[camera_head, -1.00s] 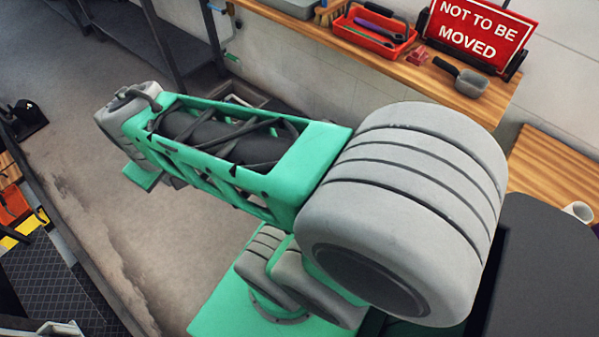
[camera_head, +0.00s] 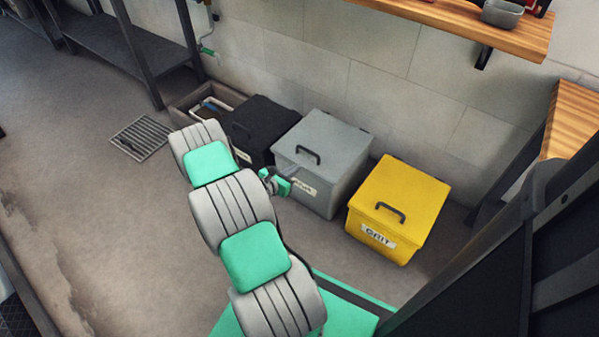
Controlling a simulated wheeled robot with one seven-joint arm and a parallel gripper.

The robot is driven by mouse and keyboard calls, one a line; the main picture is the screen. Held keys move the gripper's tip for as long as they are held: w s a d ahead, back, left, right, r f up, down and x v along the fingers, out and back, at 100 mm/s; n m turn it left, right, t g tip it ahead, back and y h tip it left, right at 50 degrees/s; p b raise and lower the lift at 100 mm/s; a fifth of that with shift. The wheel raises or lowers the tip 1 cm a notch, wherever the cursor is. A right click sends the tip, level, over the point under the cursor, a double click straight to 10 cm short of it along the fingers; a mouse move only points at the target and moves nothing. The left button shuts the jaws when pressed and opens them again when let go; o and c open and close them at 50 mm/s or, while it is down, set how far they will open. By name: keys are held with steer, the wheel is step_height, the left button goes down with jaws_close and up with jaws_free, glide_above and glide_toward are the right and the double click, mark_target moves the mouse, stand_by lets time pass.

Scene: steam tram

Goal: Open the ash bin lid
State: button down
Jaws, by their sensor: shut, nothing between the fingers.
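Three lidded bins stand in a row on the floor against the wall. The grey bin (camera_head: 330,146) is in the middle, its lid down, with a dark handle (camera_head: 308,155) on top near the front edge. Its front label is partly hidden and hard to read, so I cannot be sure from the lettering that it is the ash bin. My gripper (camera_head: 277,183) is small in view, shut and empty, in front of the grey bin's front left side and below the lid handle. I cannot tell if it touches the bin.
The yellow bin (camera_head: 402,199), labelled GRIT, stands right of the grey one, and a black bin (camera_head: 262,127) stands left; both are closed. A wooden shelf (camera_head: 470,22) juts out above. A floor grate (camera_head: 141,138) lies left. Open floor spreads left of my arm.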

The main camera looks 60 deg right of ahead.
mark_target(307, 167)
steer(key=b+x, duration=0.3)
steer(key=x, duration=0.5)
steer(key=shift+d, duration=0.3)
steer(key=shift+r, duration=0.1)
